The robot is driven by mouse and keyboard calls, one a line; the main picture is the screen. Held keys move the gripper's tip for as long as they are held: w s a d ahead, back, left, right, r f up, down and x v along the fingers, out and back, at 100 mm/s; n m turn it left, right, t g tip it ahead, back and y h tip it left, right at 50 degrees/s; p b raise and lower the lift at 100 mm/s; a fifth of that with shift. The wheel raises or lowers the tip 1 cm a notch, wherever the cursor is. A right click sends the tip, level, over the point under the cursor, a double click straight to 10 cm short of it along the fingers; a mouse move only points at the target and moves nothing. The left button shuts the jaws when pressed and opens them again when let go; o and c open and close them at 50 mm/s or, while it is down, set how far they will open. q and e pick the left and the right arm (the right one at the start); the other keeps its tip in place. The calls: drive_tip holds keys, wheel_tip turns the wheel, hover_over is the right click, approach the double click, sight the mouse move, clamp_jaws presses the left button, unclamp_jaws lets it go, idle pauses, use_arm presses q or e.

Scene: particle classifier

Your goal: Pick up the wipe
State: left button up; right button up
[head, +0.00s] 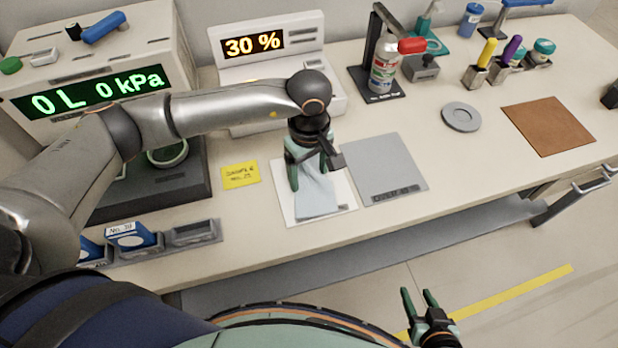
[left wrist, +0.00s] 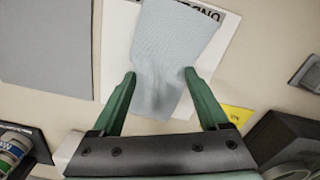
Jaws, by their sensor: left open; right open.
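The wipe is a pale blue cloth (head: 316,196) on a white labelled sheet (head: 288,214) at the middle of the bench. In the left wrist view the wipe (left wrist: 172,50) lies between and beyond the fingertips, with its near end narrowed between them. My left gripper (head: 309,172) is directly over the wipe, pointing down, and open. Its two green fingers (left wrist: 160,74) stand on either side of the cloth; I cannot tell whether they touch it. My right gripper (head: 420,298) is open and empty, low in front of the bench, away from the wipe.
A grey mat (head: 385,168) lies right of the white sheet, and a yellow note (head: 240,175) lies left. A 30 % display unit (head: 268,60) stands behind. A spray can stand (head: 380,85), grey disc (head: 461,117) and brown mat (head: 548,126) are further right.

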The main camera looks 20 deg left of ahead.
use_arm(q)
drive_tip(key=shift+f, duration=0.15)
drive_tip(key=shift+c, duration=1.4)
drive_tip(key=shift+s, duration=0.1)
drive_tip(key=c, duration=0.8)
drive_tip(key=shift+r, duration=0.25)
clamp_jaws()
wheel_tip(320, 180, up, 12)
drive_tip(key=p, duration=0.6)
drive_tip(key=shift+f, duration=0.15)
